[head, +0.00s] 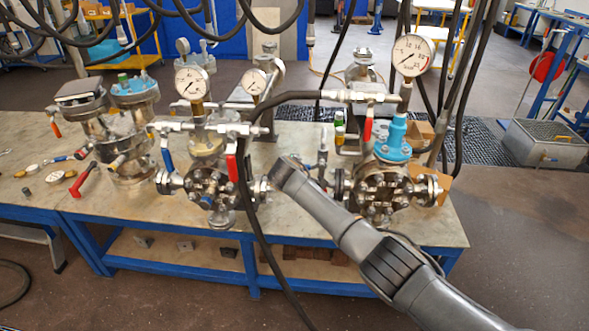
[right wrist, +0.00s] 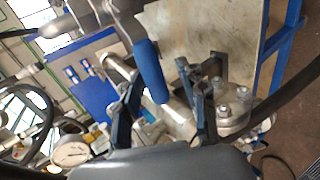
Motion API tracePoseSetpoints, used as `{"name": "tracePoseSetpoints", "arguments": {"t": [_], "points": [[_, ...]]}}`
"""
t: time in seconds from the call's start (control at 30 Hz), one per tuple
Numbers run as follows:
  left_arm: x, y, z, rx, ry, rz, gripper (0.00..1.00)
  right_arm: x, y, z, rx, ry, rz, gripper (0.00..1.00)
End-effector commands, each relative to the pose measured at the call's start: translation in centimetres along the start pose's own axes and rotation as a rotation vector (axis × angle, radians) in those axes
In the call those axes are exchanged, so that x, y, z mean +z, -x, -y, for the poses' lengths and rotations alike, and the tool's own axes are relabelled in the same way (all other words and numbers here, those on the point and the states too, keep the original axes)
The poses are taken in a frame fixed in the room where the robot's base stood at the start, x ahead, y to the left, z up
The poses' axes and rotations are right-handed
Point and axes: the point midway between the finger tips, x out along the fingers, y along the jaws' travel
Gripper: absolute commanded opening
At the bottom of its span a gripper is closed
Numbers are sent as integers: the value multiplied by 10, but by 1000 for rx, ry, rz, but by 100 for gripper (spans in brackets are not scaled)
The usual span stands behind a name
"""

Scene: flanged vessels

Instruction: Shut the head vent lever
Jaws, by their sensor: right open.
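My right arm comes in from the lower right in the head view and ends beside the middle vessel (head: 209,185); its fingers are hidden there. In the right wrist view my right gripper (right wrist: 163,78) is open. A blue lever sleeve (right wrist: 149,70) shows between its fingers, with no clear grip on it. The middle vessel carries a blue lever (head: 167,158) on its left and a red lever (head: 232,168) at its front. The right vessel (head: 382,190) has a red lever (head: 367,131) near its top. I cannot tell which is the head vent lever. My left gripper is not in view.
The vessels stand on a workbench (head: 110,228) with a blue frame. Another vessel (head: 120,150) stands at left, with a red lever (head: 86,179) nearby. Pressure gauges (head: 412,54) rise above the vessels. Black hoses (head: 248,205) hang across the front. The bench's front left is mostly clear.

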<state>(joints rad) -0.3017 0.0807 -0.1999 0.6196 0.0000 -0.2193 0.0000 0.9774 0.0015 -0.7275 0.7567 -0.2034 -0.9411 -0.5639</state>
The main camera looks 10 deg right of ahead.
Motion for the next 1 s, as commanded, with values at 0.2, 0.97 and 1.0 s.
{"name": "tracePoseSetpoints", "arguments": {"t": [0.2,0.97,1.0], "points": [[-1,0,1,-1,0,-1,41,-1,8,-1,3,0,-2,41],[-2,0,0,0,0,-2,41,-1,110,1,2,1,-1,41],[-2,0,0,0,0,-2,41,-1,114,1,2,1,-1,41]]}}
